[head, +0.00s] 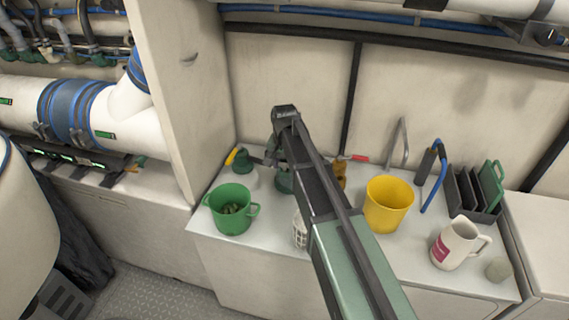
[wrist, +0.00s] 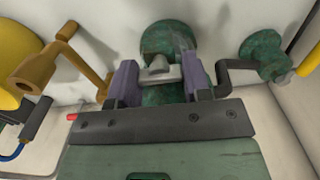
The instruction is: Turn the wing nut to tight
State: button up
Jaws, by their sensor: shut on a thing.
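A green rounded fitting (wrist: 168,38) carries a grey metal wing nut (wrist: 160,71) in the wrist view. My gripper (wrist: 160,76) has one purple-grey finger on each side of the nut and is shut on it. In the head view, part of the green fitting (head: 285,183) shows on the white counter below my gripper (head: 275,158). My arm hides much of it there, and the nut cannot be made out. How tight the nut is cannot be told.
A brown crank fitting (wrist: 44,70) and a green crank fitting (wrist: 262,52) flank the gripper closely. A green pot (head: 232,221), a yellow bucket (head: 387,207), a white jug (head: 454,246) and a dark rack (head: 466,198) stand on the counter (head: 405,268). A wall rises behind.

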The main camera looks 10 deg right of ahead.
aim_at(284, 163)
jog(key=o, duration=0.9)
jog(key=shift+r, duration=0.1)
notch_tip(284, 163, up, 11)
jog(key=p, duration=1.1)
jog(key=shift+f, duration=0.2)
jog(key=s+n, duration=0.2)
jog(key=s, duration=0.5)
jog(key=s+n, duration=0.2)
jog(key=s, duration=0.6)
jog(key=s+n, duration=0.1)
jog(key=s, duration=0.7)
jog(key=shift+s+a+n, duration=0.1)
jog(key=shift+s+n, duration=0.1)
jog(key=shift+n, duration=0.2)
